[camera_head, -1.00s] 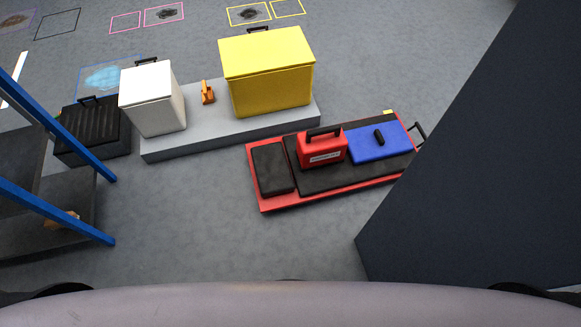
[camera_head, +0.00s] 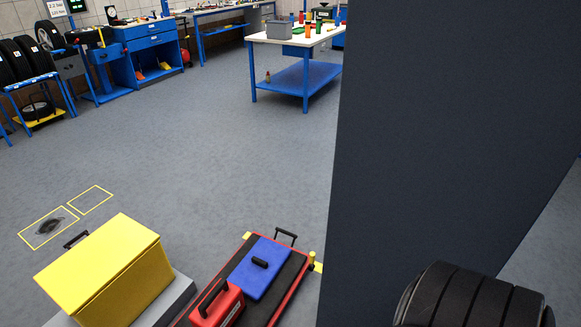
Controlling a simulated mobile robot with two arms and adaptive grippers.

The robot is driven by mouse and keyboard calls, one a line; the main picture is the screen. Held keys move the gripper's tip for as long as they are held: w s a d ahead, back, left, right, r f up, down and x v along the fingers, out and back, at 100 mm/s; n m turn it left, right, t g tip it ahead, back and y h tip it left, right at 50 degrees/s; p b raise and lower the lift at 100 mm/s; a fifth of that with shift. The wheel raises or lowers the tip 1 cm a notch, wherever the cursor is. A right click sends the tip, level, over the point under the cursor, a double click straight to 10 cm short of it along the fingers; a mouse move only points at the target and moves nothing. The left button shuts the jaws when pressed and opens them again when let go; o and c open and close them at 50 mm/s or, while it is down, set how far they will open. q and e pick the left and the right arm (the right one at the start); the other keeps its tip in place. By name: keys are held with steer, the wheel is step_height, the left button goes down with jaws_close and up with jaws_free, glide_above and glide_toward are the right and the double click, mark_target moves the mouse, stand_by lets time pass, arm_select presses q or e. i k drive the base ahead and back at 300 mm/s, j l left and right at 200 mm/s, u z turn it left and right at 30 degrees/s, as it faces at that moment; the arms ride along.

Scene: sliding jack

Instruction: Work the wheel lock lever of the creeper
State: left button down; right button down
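The creeper (camera_head: 293,279) is a low red-framed board with a black pad, at the bottom centre of the head view, cut off by the lower edge. A blue case (camera_head: 252,272) with a black handle and a red toolbox (camera_head: 216,307) lie on it. A black handle loop (camera_head: 286,237) stands at its far end. A small yellow part (camera_head: 312,256) shows at its far right corner, beside the dark wall; I cannot tell if it is the wheel lock lever. Neither of my grippers is in view.
A tall dark panel (camera_head: 430,130) fills the right side, close to the creeper. A yellow box (camera_head: 110,275) stands on a grey platform (camera_head: 172,300) at left. A black ribbed cylindrical object (camera_head: 470,300) is at bottom right. Open floor leads to a blue workbench (camera_head: 297,75).

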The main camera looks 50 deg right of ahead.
mark_target(311, 266)
steer(key=i+j+z, duration=0.15)
steer(key=j+z, duration=0.2)
steer(key=i+j+z, duration=0.15)
steer(key=j+z, duration=0.6)
steer(key=i+j, duration=0.05)
steer(key=j, duration=0.05)
